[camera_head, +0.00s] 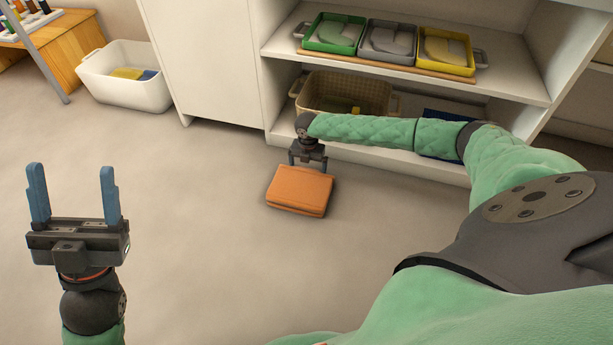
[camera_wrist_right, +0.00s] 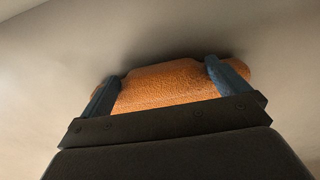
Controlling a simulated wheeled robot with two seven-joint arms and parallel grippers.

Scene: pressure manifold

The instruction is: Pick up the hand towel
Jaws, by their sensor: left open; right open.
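The hand towel is an orange folded bundle (camera_head: 300,190) lying on the floor in front of the shelf unit. In the right wrist view the orange towel (camera_wrist_right: 165,85) fills the space between the fingers and extends past them. My right gripper (camera_head: 307,163) is open at the towel's back edge, pointing down; in the right wrist view its two blue fingers (camera_wrist_right: 160,90) stand apart over the towel. I cannot tell whether they touch it. My left gripper (camera_head: 73,190) is open and empty, fingers pointing up, at the left of the head view, away from the towel.
A white shelf unit (camera_head: 252,65) stands behind the towel, holding green, grey and yellow trays (camera_head: 390,45) above and a beige basket (camera_head: 345,92) below. A white bin (camera_head: 125,90) stands at the back left near a wooden table (camera_head: 72,40). The floor left of the towel is clear.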

